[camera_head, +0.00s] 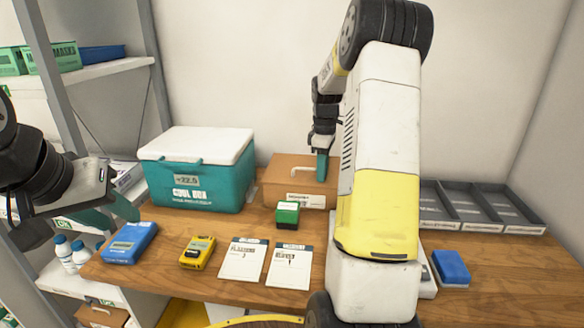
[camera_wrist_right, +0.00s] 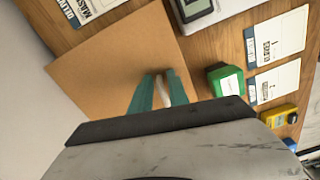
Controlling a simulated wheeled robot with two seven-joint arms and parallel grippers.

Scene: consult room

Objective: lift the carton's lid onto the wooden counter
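The brown carton (camera_head: 282,192) stands at the back of the wooden counter (camera_head: 235,225), right of the cool box. Its flat brown lid (camera_head: 285,162) sits on top, with a pale handle (camera_head: 300,171). My right gripper (camera_head: 321,166) points down at the lid from above. In the right wrist view its teal fingers (camera_wrist_right: 160,88) lie close on both sides of the handle and look shut on it. The lid's plain top (camera_wrist_right: 110,62) fills much of that view. My left gripper (camera_head: 108,212) is open and empty at the counter's left end, above the blue device.
A teal cool box (camera_head: 195,180) stands left of the carton, and a green box (camera_head: 287,215) in front. A blue device (camera_head: 130,243), a yellow meter (camera_head: 197,252) and cards (camera_head: 243,259) lie forward. A grey divided tray (camera_head: 470,205) is at right. Bare counter shows at front right.

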